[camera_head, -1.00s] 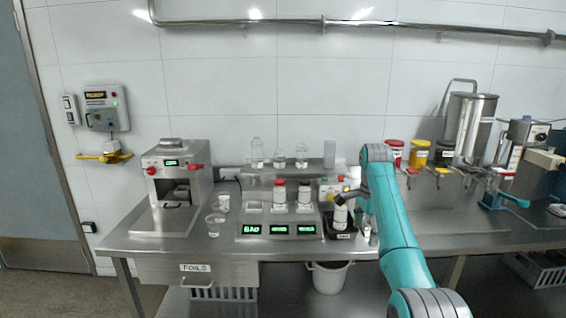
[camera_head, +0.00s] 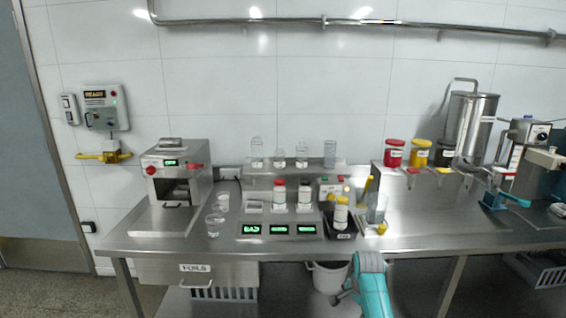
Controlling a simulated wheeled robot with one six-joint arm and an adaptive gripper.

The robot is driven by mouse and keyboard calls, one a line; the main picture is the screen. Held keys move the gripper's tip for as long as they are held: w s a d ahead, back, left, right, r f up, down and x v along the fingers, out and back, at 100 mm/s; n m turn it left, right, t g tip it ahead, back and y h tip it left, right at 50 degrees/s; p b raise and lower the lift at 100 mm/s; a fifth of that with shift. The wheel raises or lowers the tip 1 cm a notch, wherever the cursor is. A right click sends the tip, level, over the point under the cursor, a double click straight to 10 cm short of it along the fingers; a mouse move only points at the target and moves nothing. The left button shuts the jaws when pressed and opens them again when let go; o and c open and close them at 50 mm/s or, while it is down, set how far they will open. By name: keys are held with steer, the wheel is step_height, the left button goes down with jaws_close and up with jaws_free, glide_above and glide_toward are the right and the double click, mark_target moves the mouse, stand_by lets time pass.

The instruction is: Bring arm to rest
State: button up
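My arm (camera_head: 371,285) is folded low in front of the bench's front edge, at the bottom of the view. A teal wrist part shows beside the bin, but my gripper's fingers are not visible. A bottle with a yellow cap (camera_head: 341,213) stands upright on the black pad (camera_head: 343,235) near the front edge, with nothing holding it. A red-capped bottle (camera_head: 279,195) and a dark-capped bottle (camera_head: 304,195) stand on the station with green displays (camera_head: 279,229).
The steel bench (camera_head: 440,225) has a clear stretch at right. A machine (camera_head: 178,185) and clear cups (camera_head: 215,222) stand at left. Red, yellow and black hoppers (camera_head: 419,152) and a steel tank (camera_head: 474,125) are at the back right. A white bin (camera_head: 327,278) stands beneath.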

steer(key=s+a+f+n+t, duration=0.2)
steer(key=s+f+n+t, duration=0.1)
steer(key=s+f, duration=1.3)
steer(key=s+a+f+n+t, duration=0.1)
steer(key=s+f+n+t, duration=0.25)
steer(key=s, duration=1.45)
steer(key=s+r+n+t, duration=0.1)
steer(key=s+r, duration=0.4)
steer(key=s, duration=0.4)
steer(key=s+r+n+t, duration=0.15)
steer(key=s+r, duration=0.25)
steer(key=s, duration=0.5)
steer(key=s+r+n+t, duration=0.1)
steer(key=s+r, duration=0.5)
steer(key=r, duration=0.3)
steer(key=s+a+r+n+t, duration=0.1)
steer(key=s+r+n, duration=0.1)
steer(key=s+r, duration=0.4)
step_height(320, 180, up, 4)
steer(key=shift+s+r+n+t, duration=0.15)
steer(key=shift+n+t, duration=0.15)
steer(key=shift+t, duration=0.1)
